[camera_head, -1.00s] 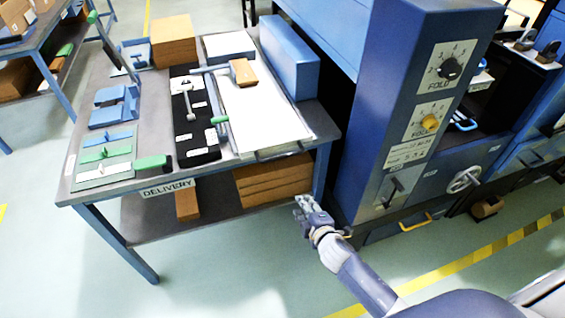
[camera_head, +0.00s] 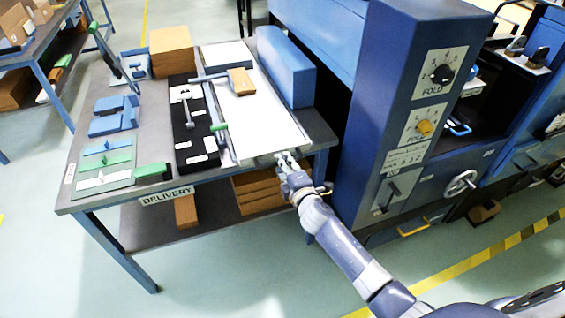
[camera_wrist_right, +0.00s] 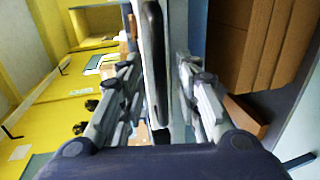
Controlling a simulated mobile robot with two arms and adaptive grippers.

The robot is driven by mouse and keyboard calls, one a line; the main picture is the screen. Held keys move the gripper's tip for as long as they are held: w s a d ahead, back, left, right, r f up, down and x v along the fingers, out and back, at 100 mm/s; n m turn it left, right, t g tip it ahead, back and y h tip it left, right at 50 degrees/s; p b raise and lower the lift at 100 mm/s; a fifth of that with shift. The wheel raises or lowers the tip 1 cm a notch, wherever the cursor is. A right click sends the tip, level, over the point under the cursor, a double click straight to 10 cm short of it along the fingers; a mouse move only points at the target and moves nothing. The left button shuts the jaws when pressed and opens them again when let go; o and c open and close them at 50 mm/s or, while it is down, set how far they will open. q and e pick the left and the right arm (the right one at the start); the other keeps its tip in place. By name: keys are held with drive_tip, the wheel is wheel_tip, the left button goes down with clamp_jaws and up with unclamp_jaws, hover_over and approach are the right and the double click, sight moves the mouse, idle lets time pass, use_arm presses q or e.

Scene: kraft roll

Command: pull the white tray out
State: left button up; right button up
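The white tray (camera_head: 262,120) is a long flat white sheet-like tray on the delivery table, its near end close to the table's front edge. A wooden block (camera_head: 241,81) and a blue-grey bar lie on or over it. My right gripper (camera_head: 285,158) is at the tray's near end, reaching in from the front right. In the right wrist view its fingers (camera_wrist_right: 162,95) stand apart, with a pale edge and a dark elongated bar (camera_wrist_right: 155,60) between them. I cannot tell whether the fingers touch these. My left gripper is not in view.
A blue box (camera_head: 287,66) stands along the tray's right side, and a black panel (camera_head: 193,125) along its left. The blue machine (camera_head: 385,120) stands right of the table. Brown boxes (camera_head: 258,190) sit on the shelf below. Open floor lies in front.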

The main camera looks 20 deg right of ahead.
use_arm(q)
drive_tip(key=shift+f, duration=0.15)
use_arm(e)
drive_tip(key=shift+x, duration=1.15)
clamp_jaws()
drive_tip(key=shift+s+f, duration=0.1)
drive_tip(key=shift+s, duration=0.05)
